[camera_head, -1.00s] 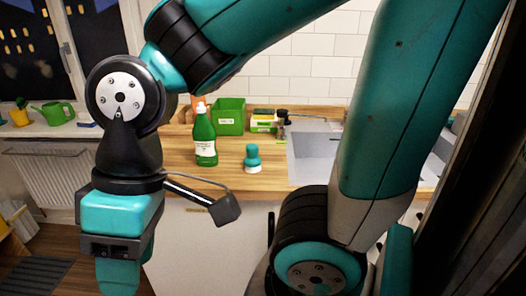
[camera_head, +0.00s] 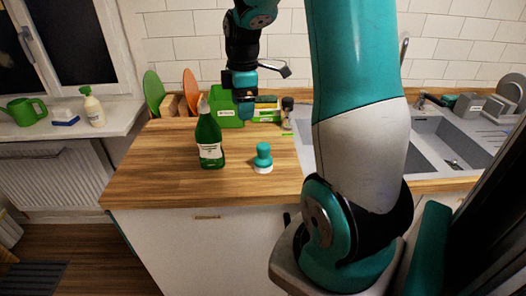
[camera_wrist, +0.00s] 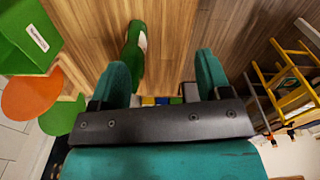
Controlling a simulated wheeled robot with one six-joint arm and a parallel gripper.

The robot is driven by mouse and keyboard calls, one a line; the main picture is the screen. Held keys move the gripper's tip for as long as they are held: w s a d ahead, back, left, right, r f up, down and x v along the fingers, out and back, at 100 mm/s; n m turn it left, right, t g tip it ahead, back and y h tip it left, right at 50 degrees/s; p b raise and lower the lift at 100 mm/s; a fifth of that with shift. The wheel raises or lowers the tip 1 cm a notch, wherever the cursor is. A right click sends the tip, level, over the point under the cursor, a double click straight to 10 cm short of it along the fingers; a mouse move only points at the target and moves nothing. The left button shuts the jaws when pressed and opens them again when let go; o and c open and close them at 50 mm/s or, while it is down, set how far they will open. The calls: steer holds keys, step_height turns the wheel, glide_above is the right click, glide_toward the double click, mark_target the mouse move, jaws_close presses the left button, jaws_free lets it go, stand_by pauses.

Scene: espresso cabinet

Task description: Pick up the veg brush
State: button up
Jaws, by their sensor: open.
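The veg brush (camera_head: 263,156), with a teal rounded handle and white bristles, stands upright on the wooden counter. It is just right of the green spray bottle (camera_head: 209,140). My gripper (camera_head: 244,112) is above the back of the counter, in front of the green box, behind and a little left of the brush. In the wrist view my gripper (camera_wrist: 160,65) is open and empty, its two teal fingers apart. The bottle (camera_wrist: 135,55) shows beyond the fingers there; I cannot make out the brush in that view.
A green box (camera_head: 226,118) and a sponge pack (camera_head: 266,112) stand at the back, with a small dark-topped bottle (camera_head: 287,112) beside them. The sink (camera_head: 440,150) is to the right. The counter's front left (camera_head: 150,180) is clear.

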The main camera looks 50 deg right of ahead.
glide_toward(263, 144)
steer(key=shift+n, duration=0.3)
steer(key=f+p, duration=0.1)
steer(key=f, duration=0.3)
steer(key=f+p, duration=0.1)
steer(key=f, duration=0.1)
steer(key=shift+w+a+f+p, duration=0.25)
steer(key=shift+w+f+p, duration=0.05)
steer(key=shift+f+p, duration=0.05)
steer(key=shift+s+d+f+p, duration=0.1)
steer(key=shift+f+p, duration=0.5)
steer(key=shift+f, duration=0.95)
steer(key=shift+s+f+p, duration=0.15)
steer(key=shift+f+p, duration=0.45)
steer(key=shift+f, duration=1)
steer(key=c, duration=1)
steer(key=shift+c, duration=0.2)
steer(key=shift+r, duration=0.1)
step_height(263, 144, up, 20)
steer(key=b, duration=0.3)
steer(key=shift+b, duration=0.3)
